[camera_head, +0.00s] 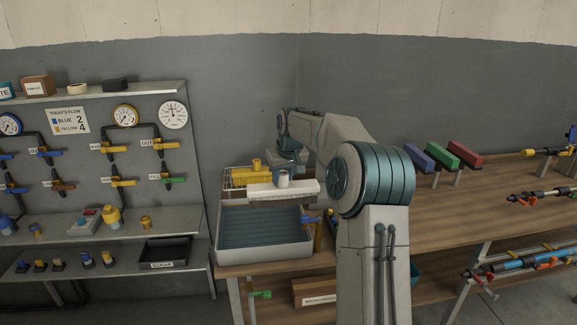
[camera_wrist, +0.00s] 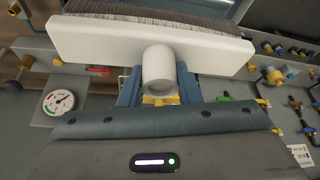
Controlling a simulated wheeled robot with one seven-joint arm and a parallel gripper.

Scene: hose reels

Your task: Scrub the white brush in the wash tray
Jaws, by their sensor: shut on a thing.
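The white brush is a long white block (camera_head: 268,192) with a round stub handle; it appears above the back part of the wash tray in the head view. It fills the top of the wrist view (camera_wrist: 105,40), with grey bristles along its far side. My gripper (camera_wrist: 159,88) is shut on the stub, a blue finger on each side. The wash tray (camera_head: 219,242) is a pale open box with a dark ribbed blue bottom. Whether the bristles touch anything is hidden.
Blue (camera_head: 418,157), green (camera_head: 441,154) and red (camera_head: 466,154) blocks stand on posts on the wooden bench (camera_head: 480,190). A valve board with shelves (camera_head: 170,216) is at left. My arm hides the bench right of the tray.

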